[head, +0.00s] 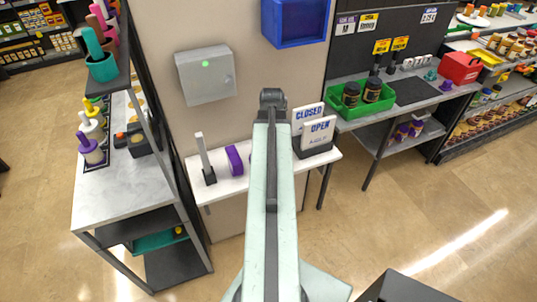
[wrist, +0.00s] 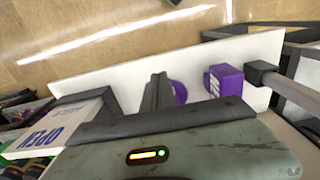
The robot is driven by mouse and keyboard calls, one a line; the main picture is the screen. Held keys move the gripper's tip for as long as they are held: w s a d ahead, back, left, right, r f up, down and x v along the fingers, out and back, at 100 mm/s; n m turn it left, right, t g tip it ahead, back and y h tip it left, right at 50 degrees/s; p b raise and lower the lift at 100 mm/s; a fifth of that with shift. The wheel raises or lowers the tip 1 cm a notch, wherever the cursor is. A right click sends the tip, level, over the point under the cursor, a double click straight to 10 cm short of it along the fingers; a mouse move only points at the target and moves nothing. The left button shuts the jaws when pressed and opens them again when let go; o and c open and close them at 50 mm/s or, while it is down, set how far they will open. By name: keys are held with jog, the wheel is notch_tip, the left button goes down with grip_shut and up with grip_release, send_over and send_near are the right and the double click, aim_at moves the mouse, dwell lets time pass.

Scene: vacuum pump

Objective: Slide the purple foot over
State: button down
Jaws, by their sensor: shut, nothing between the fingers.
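A purple block (head: 234,160) lies on a white shelf (head: 222,187) against the wall, left of my arm in the head view. In the wrist view the purple block (wrist: 225,80) shows a pale patterned face. A rounder purple piece (wrist: 180,92) sits on the shelf just beside my gripper (wrist: 158,80). I cannot tell which of the two is the foot. My gripper is shut and empty over the shelf, apart from the block. Whether it touches the round piece is unclear. My arm hides that middle part in the head view.
A grey upright handle on a black base (head: 209,176) stands left of the block. OPEN and CLOSED signs (head: 318,133) stand at the shelf's right end. A grey box (head: 206,75) with a green light hangs above. Bare shelf shows between block and handle base.

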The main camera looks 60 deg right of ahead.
notch_tip(320, 180, down, 9)
jog(key=b, duration=0.8)
jog(key=shift+f, duration=0.1)
jog(key=w, duration=0.1)
jog(key=w+d, duration=0.2)
jog(key=shift+d+r, duration=0.15)
jog(key=shift+r, duration=0.1)
jog(key=shift+w+d, duration=0.1)
jog(key=shift+w, duration=0.05)
jog(key=w+d, duration=0.1)
jog(key=w, duration=0.1)
jog(key=w+d, duration=0.3)
jog(key=w, duration=0.1)
jog(key=shift+w+d, duration=0.15)
jog(key=shift+d, duration=0.25)
jog(key=shift+a, duration=0.1)
